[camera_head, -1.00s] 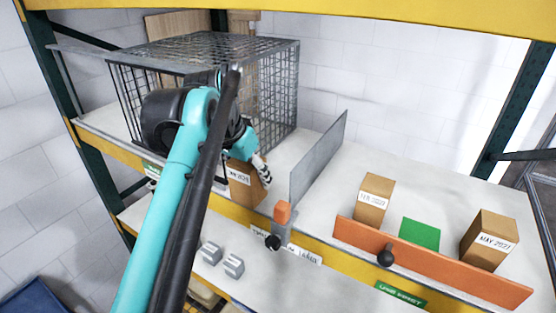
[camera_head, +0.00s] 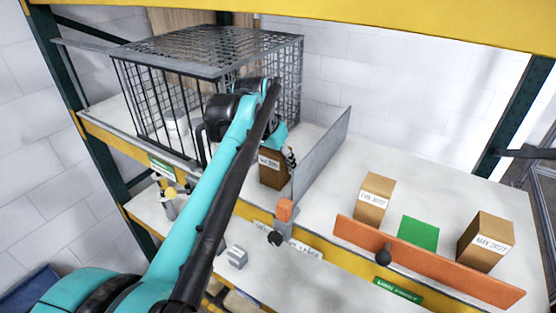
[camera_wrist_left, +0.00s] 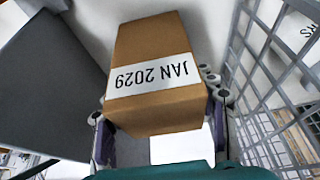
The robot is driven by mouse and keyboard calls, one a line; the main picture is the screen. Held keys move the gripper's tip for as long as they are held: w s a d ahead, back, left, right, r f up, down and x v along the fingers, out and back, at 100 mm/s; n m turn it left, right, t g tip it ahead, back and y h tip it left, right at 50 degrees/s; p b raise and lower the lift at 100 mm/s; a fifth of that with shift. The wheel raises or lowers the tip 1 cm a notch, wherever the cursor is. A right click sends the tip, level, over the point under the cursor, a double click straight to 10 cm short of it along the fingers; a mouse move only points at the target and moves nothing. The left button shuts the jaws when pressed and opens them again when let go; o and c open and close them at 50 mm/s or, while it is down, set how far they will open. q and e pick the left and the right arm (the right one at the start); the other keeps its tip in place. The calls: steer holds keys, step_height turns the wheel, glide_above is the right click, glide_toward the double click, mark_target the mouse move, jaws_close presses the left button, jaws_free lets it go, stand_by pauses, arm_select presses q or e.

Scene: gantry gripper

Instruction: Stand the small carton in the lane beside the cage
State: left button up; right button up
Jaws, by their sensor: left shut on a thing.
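The small brown carton (camera_head: 270,172) with a white label is between the wire cage (camera_head: 283,75) and the upright grey divider (camera_head: 325,152). My left gripper (camera_head: 288,158) is shut on it. In the left wrist view the carton (camera_wrist_left: 152,55) reads JAN 2029, upside down, and sits between the gripper's fingers (camera_wrist_left: 160,120). There the divider (camera_wrist_left: 50,75) is on the left and the cage mesh (camera_wrist_left: 262,100) on the right, with gaps on both sides. The carton looks nearly upright; whether its base touches the shelf is unclear. My right gripper is not in view.
An orange clamp (camera_head: 285,210) with a black knob is at the divider's front end. Right of the divider, two cartons (camera_head: 374,198) (camera_head: 486,240) and a green patch (camera_head: 418,233) are behind an orange rail (camera_head: 430,266). A grey block (camera_head: 236,257) is on the lower shelf.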

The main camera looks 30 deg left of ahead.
arm_select(q)
steer(key=shift+f, duration=0.15)
steer(key=o, duration=1.4)
steer(key=shift+r, duration=0.3)
steer(key=b+v, duration=0.1)
steer(key=v, duration=1.1)
